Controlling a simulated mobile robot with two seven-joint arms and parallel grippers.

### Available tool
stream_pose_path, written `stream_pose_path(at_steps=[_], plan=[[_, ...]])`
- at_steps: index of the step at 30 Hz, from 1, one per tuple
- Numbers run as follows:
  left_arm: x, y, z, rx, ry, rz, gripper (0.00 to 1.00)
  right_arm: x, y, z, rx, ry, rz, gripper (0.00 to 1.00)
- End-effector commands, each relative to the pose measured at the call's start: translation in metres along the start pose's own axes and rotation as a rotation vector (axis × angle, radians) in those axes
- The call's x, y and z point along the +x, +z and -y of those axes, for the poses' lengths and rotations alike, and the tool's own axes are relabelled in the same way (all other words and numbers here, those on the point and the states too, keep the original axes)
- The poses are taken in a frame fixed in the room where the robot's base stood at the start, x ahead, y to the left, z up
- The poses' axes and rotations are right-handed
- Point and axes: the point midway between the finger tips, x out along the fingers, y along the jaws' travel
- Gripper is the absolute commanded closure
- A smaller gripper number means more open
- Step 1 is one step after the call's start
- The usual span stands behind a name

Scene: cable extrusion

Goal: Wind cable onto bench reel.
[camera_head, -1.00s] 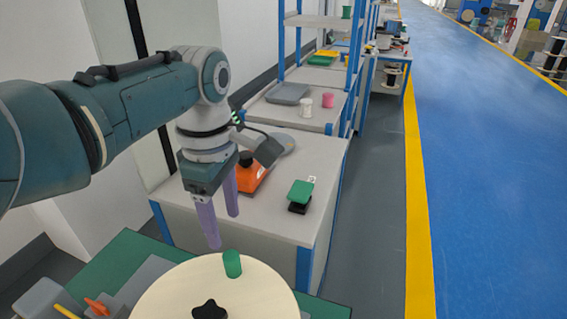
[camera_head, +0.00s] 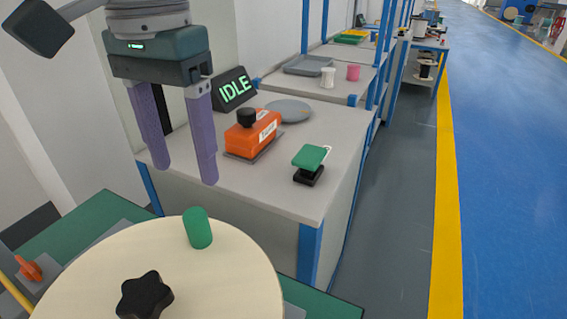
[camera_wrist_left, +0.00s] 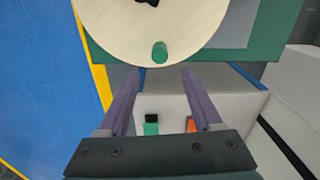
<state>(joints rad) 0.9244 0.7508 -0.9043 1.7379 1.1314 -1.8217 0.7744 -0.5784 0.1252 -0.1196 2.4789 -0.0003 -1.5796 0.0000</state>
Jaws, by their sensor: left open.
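The bench reel (camera_head: 235,275) is a pale round disc at the bottom of the head view, with a black star knob (camera_head: 145,296) at its middle. A green crank handle (camera_head: 197,228) stands up near its far rim. My left gripper (camera_head: 184,176) is open and empty, its two purple fingers pointing down, above and beyond the handle and apart from it. In the left wrist view the handle (camera_wrist_left: 160,53) shows past the fingertips, between their lines, on the reel (camera_wrist_left: 125,45). My right gripper is not in view. No cable can be made out on the reel.
The reel sits over a green bench mat (camera_head: 75,222). A grey table behind holds an orange box with a black knob (camera_head: 253,134), a green-topped black device (camera_head: 310,160) and a display reading IDLE (camera_head: 234,89). A blue floor lies open at right.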

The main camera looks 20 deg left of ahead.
Motion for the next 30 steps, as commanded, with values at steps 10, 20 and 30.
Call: stream_pose_path(at_steps=[10,20,30], plan=[[0.060,0.001,-0.001,0.003,0.001,0.005,0.34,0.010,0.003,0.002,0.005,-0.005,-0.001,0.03],[0.094,0.001,-0.001,0.002,0.001,0.001,0.34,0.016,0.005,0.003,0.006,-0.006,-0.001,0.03],[0.095,0.001,-0.001,0.002,0.002,0.000,0.43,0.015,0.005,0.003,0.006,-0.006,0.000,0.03]])
